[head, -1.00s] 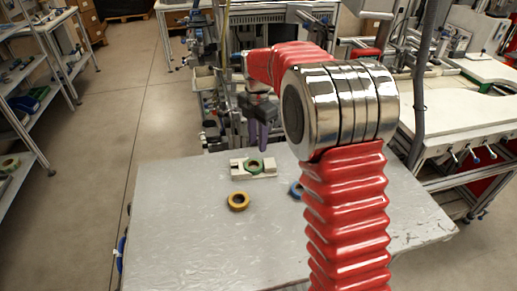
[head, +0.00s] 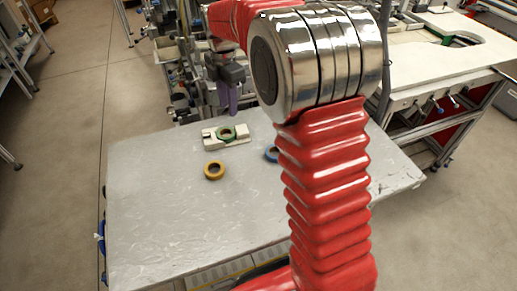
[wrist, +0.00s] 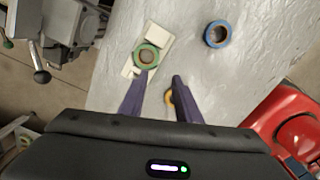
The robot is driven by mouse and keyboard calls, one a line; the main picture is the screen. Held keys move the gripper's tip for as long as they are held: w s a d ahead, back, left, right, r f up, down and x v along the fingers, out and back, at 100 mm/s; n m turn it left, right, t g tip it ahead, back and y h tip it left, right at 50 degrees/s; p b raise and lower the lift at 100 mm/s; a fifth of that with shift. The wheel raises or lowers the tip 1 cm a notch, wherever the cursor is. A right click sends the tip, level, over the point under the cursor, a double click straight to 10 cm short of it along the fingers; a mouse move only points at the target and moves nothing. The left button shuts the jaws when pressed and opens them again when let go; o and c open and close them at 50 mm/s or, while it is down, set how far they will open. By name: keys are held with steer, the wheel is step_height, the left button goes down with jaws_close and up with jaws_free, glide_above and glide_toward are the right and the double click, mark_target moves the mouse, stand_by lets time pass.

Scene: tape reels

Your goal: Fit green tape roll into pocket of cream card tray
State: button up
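The green tape roll (head: 226,132) lies at the cream card tray (head: 209,140), over its middle; both are near the far edge of the table. In the wrist view the green roll (wrist: 146,56) sits flat-looking on the cream tray (wrist: 157,33), with cream parts showing on both sides. I cannot tell whether it is fully down in the pocket. My gripper (wrist: 163,82) has its two purple fingers apart, with nothing between them. In the head view my gripper (head: 229,112) hangs above and behind the tray, clear of the roll.
A yellow tape roll (head: 214,170) lies in front of the tray. A blue tape roll (head: 272,153) lies to its right, partly hidden by my arm. The grey table (head: 160,215) is bare at the left and front. Machinery stands behind the table.

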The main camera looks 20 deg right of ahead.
steer(key=s+r+m+t, duration=0.2)
steer(key=s+r+m, duration=0.3)
steer(key=s+m, duration=0.45)
steer(key=s+r+m+t, duration=0.2)
steer(key=s+r+m, duration=0.3)
steer(key=s, duration=0.8)
steer(key=s+f+m+t, duration=0.1)
steer(key=s+f+m, duration=0.3)
steer(key=s+m, duration=0.3)
steer(key=shift+s, duration=0.75)
